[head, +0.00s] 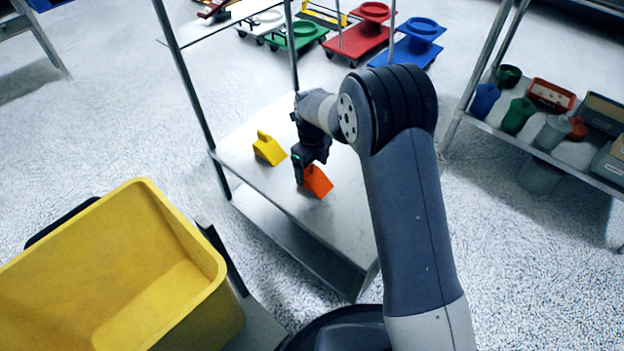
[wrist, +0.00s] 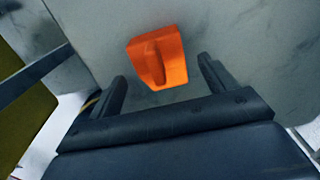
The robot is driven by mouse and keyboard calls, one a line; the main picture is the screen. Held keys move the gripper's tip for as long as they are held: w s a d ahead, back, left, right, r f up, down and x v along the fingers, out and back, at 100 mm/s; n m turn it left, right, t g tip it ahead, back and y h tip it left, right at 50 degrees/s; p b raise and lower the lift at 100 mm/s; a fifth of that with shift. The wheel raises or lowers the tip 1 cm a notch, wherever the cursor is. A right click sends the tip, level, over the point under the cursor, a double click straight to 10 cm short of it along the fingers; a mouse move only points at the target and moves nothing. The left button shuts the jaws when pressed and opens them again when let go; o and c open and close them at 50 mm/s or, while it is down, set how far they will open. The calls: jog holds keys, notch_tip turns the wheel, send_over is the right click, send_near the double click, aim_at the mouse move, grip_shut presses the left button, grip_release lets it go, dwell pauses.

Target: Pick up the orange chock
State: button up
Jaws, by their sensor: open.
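The orange chock (head: 318,181) lies on the grey metal shelf (head: 345,225), partly hidden behind my gripper in the head view. In the wrist view the chock (wrist: 158,58) shows whole, just beyond the fingertips and about midway between them. My gripper (head: 304,176) is above the shelf, close to the chock. In the wrist view my gripper (wrist: 162,72) is open, with its two fingers apart and nothing between them. I cannot tell the exact height of the fingertips above the shelf.
A yellow chock (head: 268,149) stands on the same shelf, left of the orange one. Metal posts (head: 185,85) rise at the shelf's corners. A yellow bin (head: 120,270) is at lower left. Another shelf with scoops and boxes (head: 550,95) stands at right. Coloured dollies (head: 360,35) are behind.

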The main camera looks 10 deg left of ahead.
aim_at(312, 173)
notch_tip(312, 173, down, 3)
jog(key=shift+w+a+f+b, duration=0.1)
jog(key=shift+w+f+b, duration=0.1)
jog(key=shift+b, duration=0.35)
jog(key=shift+r, duration=0.15)
jog(key=c, duration=1.2)
